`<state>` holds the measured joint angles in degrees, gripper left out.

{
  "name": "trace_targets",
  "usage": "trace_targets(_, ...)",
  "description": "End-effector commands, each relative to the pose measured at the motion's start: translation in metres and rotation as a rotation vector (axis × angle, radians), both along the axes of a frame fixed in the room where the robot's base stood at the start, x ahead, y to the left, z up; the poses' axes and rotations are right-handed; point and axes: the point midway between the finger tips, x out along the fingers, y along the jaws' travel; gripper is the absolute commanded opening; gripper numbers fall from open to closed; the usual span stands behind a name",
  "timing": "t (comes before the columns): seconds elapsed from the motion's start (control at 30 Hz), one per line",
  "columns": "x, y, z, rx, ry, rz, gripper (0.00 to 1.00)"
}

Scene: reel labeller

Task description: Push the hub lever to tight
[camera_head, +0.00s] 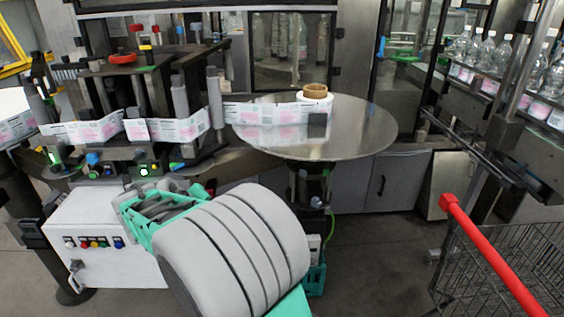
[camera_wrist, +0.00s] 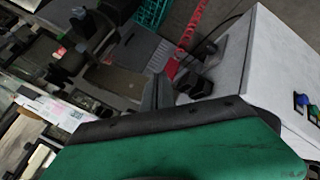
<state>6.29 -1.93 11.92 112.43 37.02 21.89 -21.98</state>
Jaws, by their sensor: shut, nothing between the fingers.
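A round steel reel plate (camera_head: 365,135) stands in the middle of the head view. I cannot make out the hub lever for certain in either view. My gripper shows in the wrist view as narrow dark fingers (camera_wrist: 158,92) close together, shut and empty, beyond a green part of my arm. In the head view my grey and teal arm is at lower centre and hides what lies behind it.
A white control box (camera_head: 105,265) with coloured buttons stands at the left, and at right in the wrist view (camera_wrist: 262,75). A label web (camera_head: 175,128) runs to the roll. A green crate (camera_head: 316,279) is under the plate. A red-handled wire cart (camera_head: 505,270) stands at right.

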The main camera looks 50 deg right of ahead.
Motion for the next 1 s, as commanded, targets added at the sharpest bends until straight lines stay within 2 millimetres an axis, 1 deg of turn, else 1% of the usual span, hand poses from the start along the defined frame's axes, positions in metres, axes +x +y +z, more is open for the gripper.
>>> trace_targets(0.03, 0.012, -0.047, -0.007, -0.135, 0.036, -0.045, 0.0)
trace_targets(0.07, 0.016, -0.073, -0.006, -0.227, 0.06, -0.067, 0.0)
trace_targets(0.1, 0.018, -0.105, -0.004, -0.348, 0.099, -0.093, 0.0)
trace_targets(0.2, 0.015, -0.163, 0.002, -0.614, 0.226, -0.14, 0.0)
trace_targets(0.3, 0.008, -0.191, 0.009, -0.8, 0.342, -0.164, 0.0)
trace_targets(0.4, 0.004, -0.201, 0.013, -0.897, 0.412, -0.174, 0.0)
trace_targets(0.47, 0.003, -0.203, 0.015, -0.918, 0.427, -0.176, 0.0)
trace_targets(0.73, 0.003, -0.203, 0.015, -0.919, 0.428, -0.178, 0.0)
trace_targets(0.8, 0.002, -0.206, 0.015, -0.918, 0.428, -0.178, 0.0)
trace_targets(0.87, 0.003, -0.211, 0.016, -0.917, 0.427, -0.179, 0.0)
trace_targets(0.97, 0.002, -0.227, 0.017, -0.918, 0.429, -0.181, 0.0)
trace_targets(1.0, 0.003, -0.235, 0.017, -0.916, 0.428, -0.18, 0.0)
